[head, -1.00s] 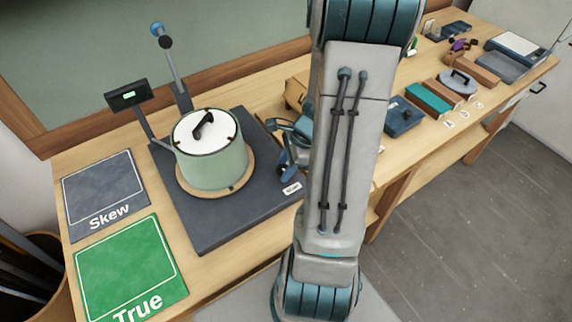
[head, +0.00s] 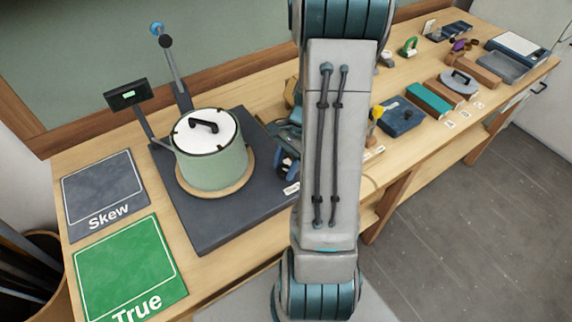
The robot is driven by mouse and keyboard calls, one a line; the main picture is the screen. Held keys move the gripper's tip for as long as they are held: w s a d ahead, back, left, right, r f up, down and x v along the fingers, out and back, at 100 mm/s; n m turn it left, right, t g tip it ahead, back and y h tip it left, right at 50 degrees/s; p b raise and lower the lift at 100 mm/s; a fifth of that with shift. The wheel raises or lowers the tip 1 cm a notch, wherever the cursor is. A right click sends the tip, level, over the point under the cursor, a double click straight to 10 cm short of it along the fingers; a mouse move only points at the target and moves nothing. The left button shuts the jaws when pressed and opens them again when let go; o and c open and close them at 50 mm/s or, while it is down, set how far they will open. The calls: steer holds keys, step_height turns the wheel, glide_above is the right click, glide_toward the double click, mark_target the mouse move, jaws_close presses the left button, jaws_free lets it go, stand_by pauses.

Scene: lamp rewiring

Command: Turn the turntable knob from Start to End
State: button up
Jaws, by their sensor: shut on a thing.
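The dark turntable base (head: 225,222) lies on the bench with a round wooden platter (head: 213,195) on it. A pale green drum (head: 216,167) with a white top and a black handle (head: 202,125) stands upright on the platter. My gripper (head: 285,163) is low at the right edge of the base, beside a small white label (head: 291,189) too small to read. It is shut on the turntable knob, which is mostly hidden by the gripper and my arm. The Start and End marks cannot be made out.
A small display (head: 126,94) and a post (head: 173,70) stand behind the drum. A grey Skew mat (head: 103,187) and a green True mat (head: 125,268) lie at left.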

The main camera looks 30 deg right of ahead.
steer(key=n, duration=0.2)
steer(key=n+g, duration=0.1)
steer(key=n, duration=0.1)
steer(key=shift+w+n+g+h+b, duration=0.2)
steer(key=shift+n+g+h+b, duration=0.1)
steer(key=shift+n+h, duration=0.1)
steer(key=n+g+h, duration=0.1)
steer(key=n, duration=0.3)
steer(key=shift+w+a+n+b, duration=0.1)
steer(key=shift+a+n+b, duration=0.05)
steer(key=shift+n+b, duration=0.2)
steer(key=n+h, duration=0.1)
steer(key=n, duration=0.3)
steer(key=shift+a+g+h+b, duration=0.1)
steer(key=shift+g+h+b, duration=0.25)
steer(key=shift+g+h, duration=0.05)
steer(key=shift+a+n+h, duration=0.1)
steer(key=shift+n+h, duration=0.7)
steer(key=shift+n, duration=1.35)
steer(key=o, duration=1)
steer(key=shift+c, duration=0.2)
steer(key=shift+r+b, duration=0.1)
steer(key=shift+b, duration=0.2)
steer(key=b+v, duration=0.1)
steer(key=v, duration=1.2)
steer(key=shift+w+r, duration=0.25)
steer(key=shift+r, duration=0.05)
